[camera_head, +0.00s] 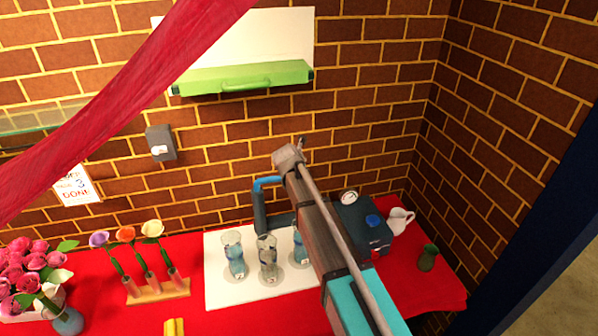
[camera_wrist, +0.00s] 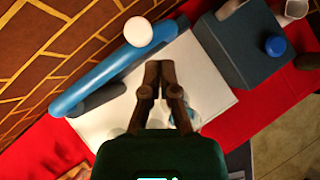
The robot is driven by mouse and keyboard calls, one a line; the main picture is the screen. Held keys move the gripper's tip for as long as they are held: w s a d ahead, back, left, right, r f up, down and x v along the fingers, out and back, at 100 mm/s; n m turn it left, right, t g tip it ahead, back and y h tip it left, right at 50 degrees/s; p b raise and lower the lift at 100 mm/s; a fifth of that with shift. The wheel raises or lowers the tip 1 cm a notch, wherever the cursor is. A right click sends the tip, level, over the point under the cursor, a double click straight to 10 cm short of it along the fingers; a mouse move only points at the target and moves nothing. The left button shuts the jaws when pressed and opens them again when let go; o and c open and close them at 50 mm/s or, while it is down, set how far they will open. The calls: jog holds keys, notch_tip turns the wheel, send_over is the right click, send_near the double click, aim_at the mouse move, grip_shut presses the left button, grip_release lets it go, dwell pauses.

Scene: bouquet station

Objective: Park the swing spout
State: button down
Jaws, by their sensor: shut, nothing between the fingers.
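The swing spout (camera_head: 267,182) is a blue tube on a dark post (camera_head: 260,210) at the back of the white board. In the wrist view the spout (camera_wrist: 105,75) runs diagonally at upper left, with a white round knob (camera_wrist: 138,31) near its upper right end. My gripper (camera_wrist: 158,68) has its dark fingers together and empty. In this view the fingertips lie just below and right of the knob, apart from it; the height gap cannot be told. In the head view my arm hides part of the spout area, and the fingers cannot be made out.
Glass vases (camera_head: 233,257) stand on the white board (camera_head: 218,291). A dark box (camera_head: 363,238) with a gauge and blue cap (camera_head: 374,220) stands to the right, near a white jug (camera_head: 398,222) and green vase (camera_head: 427,258). A flower rack (camera_head: 158,293) stands left. Red cloth hangs across the upper left.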

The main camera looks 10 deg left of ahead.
jog(key=s+d+r+p, duration=0.2)
jog(key=s+r+p, duration=0.5)
jog(key=s+r, duration=0.1)
jog(key=shift+s+p, duration=0.4)
jog(key=shift+s, duration=0.15)
jog(key=shift+d, duration=0.15)
dwell(0.4)
jog(key=s+d+f+m+g+b, duration=0.2)
jog(key=s+d+f+m, duration=0.3)
jog(key=d+m, duration=0.5)
jog(key=s+d+f+m+g+b, duration=0.3)
jog(key=s+d+f+m+b, duration=0.2)
jog(key=s+d+m, duration=0.5)
jog(key=s+d+f+m+g+y+b, duration=0.1)
jog(key=s+d+f+m+g+b, duration=0.2)
jog(key=s+d+f+m, duration=0.3)
jog(key=shift+s+d+m+b, duration=0.65)
jog(key=shift+d+m, duration=1.35)
jog(key=shift+m, duration=2.1)
